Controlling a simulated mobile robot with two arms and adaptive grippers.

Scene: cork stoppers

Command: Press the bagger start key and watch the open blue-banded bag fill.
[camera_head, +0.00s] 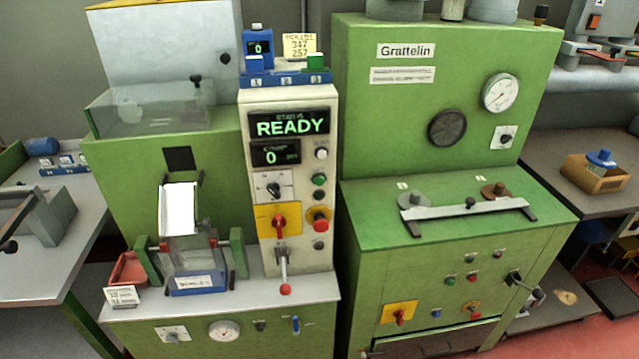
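The control column (255,98) stands in the middle. Its upper display (290,123) reads READY. A smaller display (275,152) shows 0. I cannot read which is the start key. Left of the column, a clear container with a blue band (198,284) and white label, seemingly the bag, sits below a white chute (178,208) between green posts. I see no stoppers in it. Neither gripper is in view.
A red-knobbed lever (285,289) sticks out below the column. A red tray (128,269) and a small sign (121,296) stand left of the bag. The green Grattelin machine (385,120) stands right, with its own green and red buttons.

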